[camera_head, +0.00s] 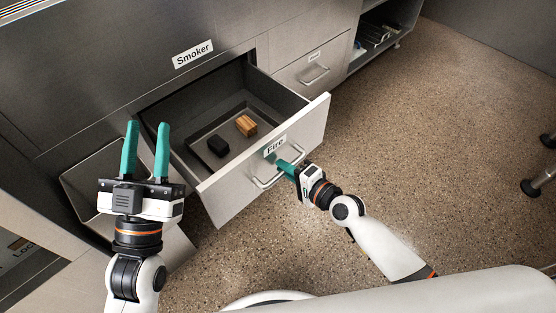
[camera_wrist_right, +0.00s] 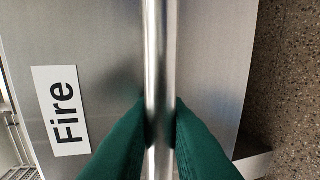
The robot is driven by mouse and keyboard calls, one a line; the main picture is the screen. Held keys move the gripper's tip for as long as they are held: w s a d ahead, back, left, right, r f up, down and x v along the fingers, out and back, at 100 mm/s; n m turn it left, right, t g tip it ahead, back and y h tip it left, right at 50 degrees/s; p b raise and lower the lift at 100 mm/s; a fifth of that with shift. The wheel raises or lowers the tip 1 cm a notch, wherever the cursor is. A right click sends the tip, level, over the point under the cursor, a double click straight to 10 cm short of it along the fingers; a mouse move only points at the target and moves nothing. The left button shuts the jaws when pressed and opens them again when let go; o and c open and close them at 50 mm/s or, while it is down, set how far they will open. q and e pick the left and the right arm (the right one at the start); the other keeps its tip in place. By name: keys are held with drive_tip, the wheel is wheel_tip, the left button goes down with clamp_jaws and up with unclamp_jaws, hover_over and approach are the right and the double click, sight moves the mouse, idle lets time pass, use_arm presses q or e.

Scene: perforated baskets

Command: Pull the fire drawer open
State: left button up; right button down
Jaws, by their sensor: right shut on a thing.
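The fire drawer (camera_head: 228,190) stands pulled out of the metal cabinet, with its inside showing. Its front carries a white "Fire" label (camera_head: 275,146), which also shows in the right wrist view (camera_wrist_right: 60,111). Inside lie a black block (camera_head: 218,146) and a brown wooden block (camera_head: 246,125). My right gripper (camera_head: 277,161) is at the drawer's bar handle (camera_head: 265,183). In the right wrist view its green fingers (camera_wrist_right: 160,115) are shut on the handle (camera_wrist_right: 159,50), one on each side. My left gripper (camera_head: 146,125) is open and empty, left of the drawer.
A "Smoker" label (camera_head: 193,54) is on the cabinet above the drawer. A closed drawer (camera_head: 310,65) with a handle is to the right, beside an open shelf (camera_head: 378,35). A bin-like container (camera_head: 88,175) is behind my left gripper.

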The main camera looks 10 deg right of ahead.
use_arm(q)
drive_tip(key=shift+f, duration=0.1)
use_arm(e)
drive_tip(key=shift+s+d, duration=0.2)
drive_tip(key=shift+d, duration=0.05)
drive_tip(key=c, duration=1.7)
unclamp_jaws()
